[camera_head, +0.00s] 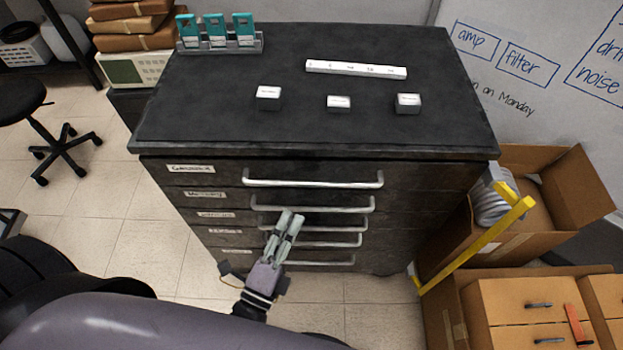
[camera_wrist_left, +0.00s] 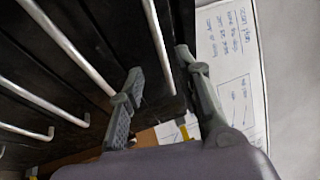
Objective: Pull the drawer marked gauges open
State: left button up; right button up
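A black drawer cabinet (camera_head: 330,133) stands in front of me with several stacked drawers, each with a pale bar handle and a small white label on its left. The top label (camera_head: 191,169) starts with a G, but I cannot read it surely; the lower labels are too small to read. All drawers look shut. My left gripper (camera_head: 291,215) is before the cabinet, its fingertips overlapping the second and third handles in the head view. In the left wrist view its fingers (camera_wrist_left: 158,68) are spread, with one bar handle (camera_wrist_left: 157,45) showing between them. Contact is unclear. My right gripper is out of view.
On the cabinet top are a white labelled strip (camera_head: 355,69), small labelled blocks (camera_head: 339,103) and a rack with teal items (camera_head: 216,44). Cardboard boxes (camera_head: 520,220) and a yellow bar (camera_head: 475,246) stand close on the right. The floor at left is clear up to a black stool (camera_head: 45,120).

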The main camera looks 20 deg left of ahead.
aim_at(311, 183)
pick_arm(q)
jog(key=p+x, duration=0.2)
jog(key=x, duration=0.8)
jog(key=shift+w+d+r, duration=0.1)
jog(key=shift+w, duration=0.25)
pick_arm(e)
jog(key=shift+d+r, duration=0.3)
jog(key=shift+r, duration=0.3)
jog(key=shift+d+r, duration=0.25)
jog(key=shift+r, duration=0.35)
pick_arm(q)
jog(key=shift+c, duration=0.5)
jog(key=c, duration=0.5)
grip_shut()
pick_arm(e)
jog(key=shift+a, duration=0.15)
